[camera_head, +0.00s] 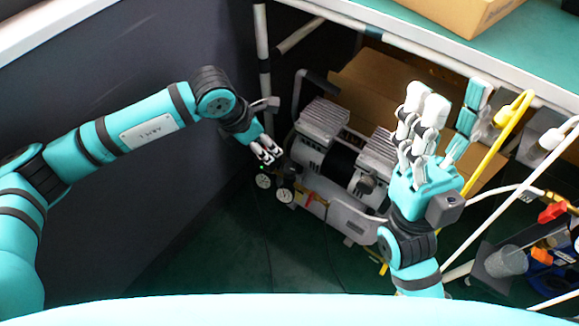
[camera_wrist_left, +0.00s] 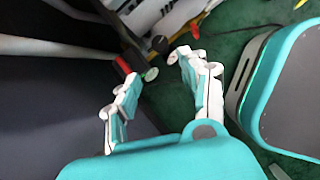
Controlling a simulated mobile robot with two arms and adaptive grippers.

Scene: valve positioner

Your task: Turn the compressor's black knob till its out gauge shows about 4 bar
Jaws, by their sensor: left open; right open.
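The compressor (camera_head: 352,222) stands on the floor under the table, grey with a ribbed motor on top. Two round white-faced gauges, one nearer the left (camera_head: 263,181) and one nearer the tank (camera_head: 284,195), sit at its left end; their readings are too small to tell. The black knob is hard to make out among the dark fittings there. The left wrist view shows a gauge face (camera_wrist_left: 151,74) and a dark round part (camera_wrist_left: 160,43) beyond the fingertips. My left gripper (camera_head: 267,152) is open, just above the gauges. My right gripper (camera_head: 447,105) is open and empty, raised right of the compressor.
A cardboard box (camera_head: 370,88) stands behind the compressor under the teal-topped table (camera_head: 530,55). Yellow and white hoses hang at the right, beside a blue item and a grey cylinder (camera_head: 506,262). A dark wall is at left; the green floor (camera_head: 220,245) in front is clear.

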